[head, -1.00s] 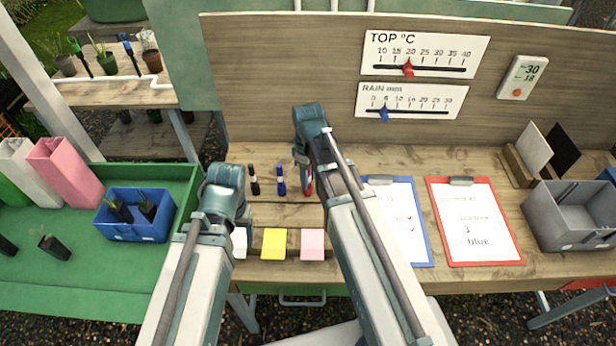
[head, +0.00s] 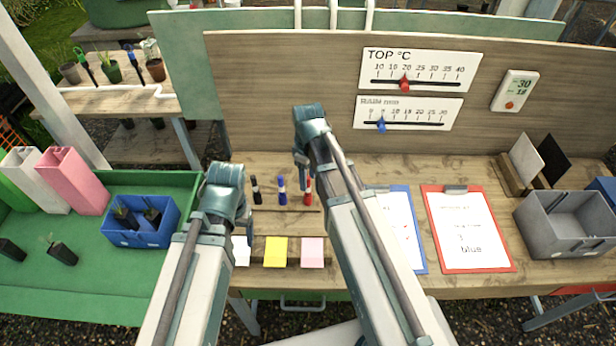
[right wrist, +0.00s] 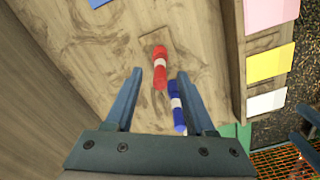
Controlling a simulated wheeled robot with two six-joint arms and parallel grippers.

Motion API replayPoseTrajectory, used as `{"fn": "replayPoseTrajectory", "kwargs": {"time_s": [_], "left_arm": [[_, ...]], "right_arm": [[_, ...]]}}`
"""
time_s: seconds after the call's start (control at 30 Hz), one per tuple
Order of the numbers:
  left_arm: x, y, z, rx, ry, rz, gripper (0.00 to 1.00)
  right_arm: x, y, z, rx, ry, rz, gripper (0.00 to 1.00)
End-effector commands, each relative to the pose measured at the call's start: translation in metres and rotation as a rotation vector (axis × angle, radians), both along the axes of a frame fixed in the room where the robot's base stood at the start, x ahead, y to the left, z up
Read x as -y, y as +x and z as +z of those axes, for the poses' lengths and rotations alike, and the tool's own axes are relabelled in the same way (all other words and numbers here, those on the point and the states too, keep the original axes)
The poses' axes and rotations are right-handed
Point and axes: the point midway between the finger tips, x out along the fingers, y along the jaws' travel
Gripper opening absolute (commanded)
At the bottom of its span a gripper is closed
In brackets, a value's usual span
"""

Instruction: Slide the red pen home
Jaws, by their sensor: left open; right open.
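The red pen (head: 308,191), with a white band, stands on the wooden bench at the right end of a short row. A blue pen (head: 282,191) and a black pen (head: 256,190) stand to its left. My right gripper (head: 302,160) is open and empty just behind and above the red pen. In the right wrist view, the red pen (right wrist: 160,68) shows between the two open fingers (right wrist: 159,73); I cannot tell its distance from them. The blue pen (right wrist: 178,108) is near the right finger. My left gripper (head: 247,226) is open, mostly hidden by its own arm.
White, yellow (head: 276,251) and pink (head: 312,251) blocks line the front edge. A blue clipboard (head: 401,225) and a red clipboard (head: 466,228) lie to the right, beside a grey bin (head: 565,222). A board with the TOP and RAIN sliders (head: 420,70) rises behind.

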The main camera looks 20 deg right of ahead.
Motion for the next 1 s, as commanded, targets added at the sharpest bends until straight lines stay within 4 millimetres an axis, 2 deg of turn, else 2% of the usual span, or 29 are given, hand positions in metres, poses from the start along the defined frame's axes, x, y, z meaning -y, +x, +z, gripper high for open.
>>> {"fn": "replayPoseTrajectory", "kwargs": {"time_s": [0.03,0.5,0.67,1.0], "left_arm": [[0.0,0.0,0.017,0.0,0.0,0.0,0.74],[0.0,0.0,0.082,0.0,-0.002,0.007,0.74],[0.0,0.0,0.089,0.0,-0.002,0.01,0.74],[0.0,0.0,0.088,0.0,-0.002,0.01,0.74]], "right_arm": [[0.0,0.0,0.017,0.0,0.0,0.0,0.55],[0.0,0.0,0.082,0.0,0.0,0.0,0.55],[0.0,0.0,0.089,0.0,0.0,0.0,0.55],[0.0,0.0,0.088,0.0,0.0,0.0,0.55]]}}
